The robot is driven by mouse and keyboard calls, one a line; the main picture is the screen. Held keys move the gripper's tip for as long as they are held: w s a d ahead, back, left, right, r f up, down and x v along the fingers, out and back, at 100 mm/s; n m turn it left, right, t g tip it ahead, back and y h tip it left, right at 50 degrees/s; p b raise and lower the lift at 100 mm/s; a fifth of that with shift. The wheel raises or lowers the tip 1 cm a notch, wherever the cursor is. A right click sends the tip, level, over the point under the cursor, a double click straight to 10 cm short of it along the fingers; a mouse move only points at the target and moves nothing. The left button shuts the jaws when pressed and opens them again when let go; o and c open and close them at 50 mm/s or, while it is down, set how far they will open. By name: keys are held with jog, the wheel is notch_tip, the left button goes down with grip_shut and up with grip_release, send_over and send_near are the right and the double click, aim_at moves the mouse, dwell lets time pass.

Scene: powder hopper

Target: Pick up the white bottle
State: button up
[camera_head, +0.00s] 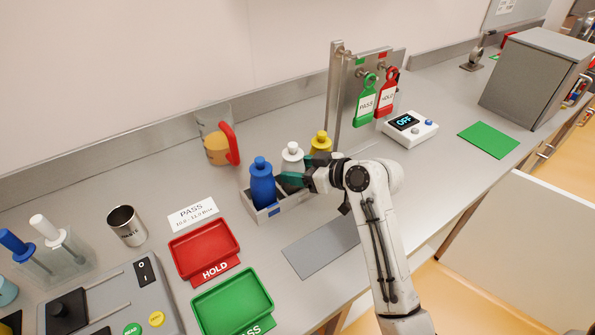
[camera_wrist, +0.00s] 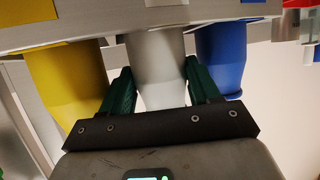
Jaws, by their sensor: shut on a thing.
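The white bottle (camera_head: 292,158) stands upright in a grey rack (camera_head: 272,213), between a blue bottle (camera_head: 262,185) and a yellow bottle (camera_head: 321,143). My gripper (camera_head: 288,180) reaches in from the right, and its green fingers are at the white bottle's body. In the wrist view the white bottle (camera_wrist: 157,70) lies between the two green fingers of my gripper (camera_wrist: 160,90), which are shut on its sides. Part of the white bottle's lower body is hidden by the fingers and the rack.
In the wrist view the yellow bottle (camera_wrist: 68,80) and the blue bottle (camera_wrist: 220,60) flank the fingers closely. A grey mat (camera_head: 318,247) lies in front of the rack. Red (camera_head: 205,250) and green (camera_head: 232,300) trays lie left. A tag stand (camera_head: 337,95) rises behind.

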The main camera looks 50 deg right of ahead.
jog(key=shift+r, duration=4.75)
jog(key=shift+r+p, duration=2.1)
jog(key=shift+r, duration=0.6)
